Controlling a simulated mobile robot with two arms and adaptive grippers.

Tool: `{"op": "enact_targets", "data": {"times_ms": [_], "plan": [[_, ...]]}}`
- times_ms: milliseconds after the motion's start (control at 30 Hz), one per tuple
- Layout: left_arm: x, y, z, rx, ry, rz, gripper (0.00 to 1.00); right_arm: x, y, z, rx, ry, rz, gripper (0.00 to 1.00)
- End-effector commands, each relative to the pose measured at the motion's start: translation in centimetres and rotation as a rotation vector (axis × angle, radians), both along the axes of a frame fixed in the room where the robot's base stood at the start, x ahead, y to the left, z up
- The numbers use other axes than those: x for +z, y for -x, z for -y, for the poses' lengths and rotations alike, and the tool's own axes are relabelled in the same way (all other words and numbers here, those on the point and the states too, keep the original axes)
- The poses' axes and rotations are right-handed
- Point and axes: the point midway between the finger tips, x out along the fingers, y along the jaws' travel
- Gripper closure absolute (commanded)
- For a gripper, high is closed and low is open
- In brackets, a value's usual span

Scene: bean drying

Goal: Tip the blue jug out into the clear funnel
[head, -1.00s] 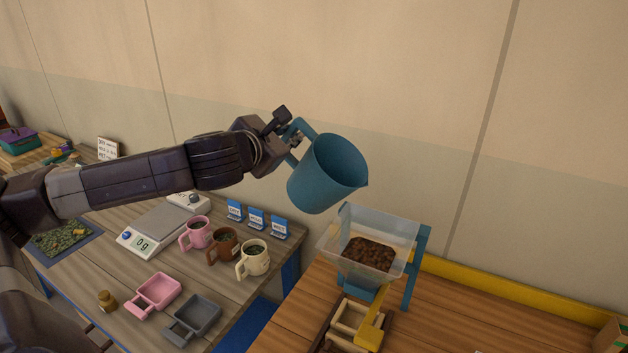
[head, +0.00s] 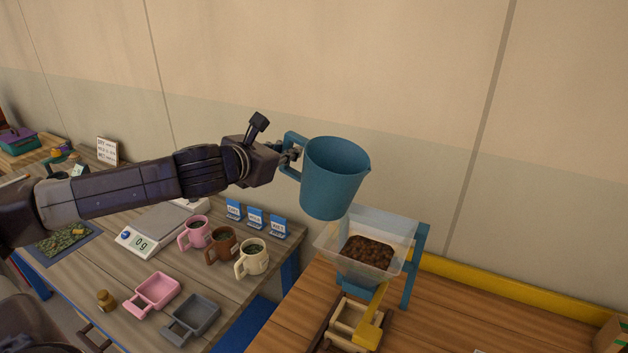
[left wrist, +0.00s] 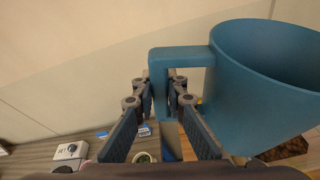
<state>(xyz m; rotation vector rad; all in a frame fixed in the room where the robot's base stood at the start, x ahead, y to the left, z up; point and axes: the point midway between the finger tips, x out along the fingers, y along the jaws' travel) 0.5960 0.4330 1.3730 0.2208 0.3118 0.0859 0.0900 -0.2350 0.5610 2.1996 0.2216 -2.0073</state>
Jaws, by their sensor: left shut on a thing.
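The blue jug (head: 334,185) is in the air just above and left of the clear funnel, nearly upright with a slight tilt. Its visible inside walls look bare; its bottom is hidden. My left gripper (head: 290,157) is shut on the jug's handle. In the left wrist view the fingers (left wrist: 163,105) are on either side of the handle, and the jug (left wrist: 255,90) is at the right. The clear funnel (head: 395,229) stands in a blue frame (head: 415,262) and holds a heap of brown beans (head: 369,251). My right gripper is not in view.
Left of the funnel, a grey table holds pink (head: 195,233), brown (head: 221,245) and cream (head: 252,257) mugs, a scale (head: 150,235) reading 0 g, blue cards (head: 256,218), and pink (head: 157,291) and grey (head: 196,316) scoops. The wooden table (head: 470,310) right of the funnel is mostly clear.

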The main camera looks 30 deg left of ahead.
Motion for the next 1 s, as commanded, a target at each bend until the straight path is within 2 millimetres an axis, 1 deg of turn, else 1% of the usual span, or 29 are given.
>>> {"op": "enact_targets", "data": {"times_ms": [33, 100, 233, 467, 700, 1000], "plan": [[-0.9, 0.0, -0.1, 0.003, 0.04, 0.001, 1.0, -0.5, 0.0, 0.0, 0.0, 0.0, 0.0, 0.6], [-1.5, 0.0, 0.0, 0.001, 0.086, 0.004, 1.0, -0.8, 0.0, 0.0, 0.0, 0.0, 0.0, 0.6], [-1.7, 0.0, 0.1, 0.0, 0.123, 0.008, 1.0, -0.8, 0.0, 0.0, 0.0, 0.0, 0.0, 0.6], [-1.6, 0.0, 0.1, 0.0, 0.125, 0.01, 1.0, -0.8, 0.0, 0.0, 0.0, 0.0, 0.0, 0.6], [-3.5, 0.1, 0.4, 0.001, 0.222, 0.015, 1.0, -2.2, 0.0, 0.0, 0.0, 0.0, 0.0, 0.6], [-3.0, 0.2, 0.5, 0.0, 0.231, 0.016, 1.0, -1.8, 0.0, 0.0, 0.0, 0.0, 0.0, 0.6]]}}
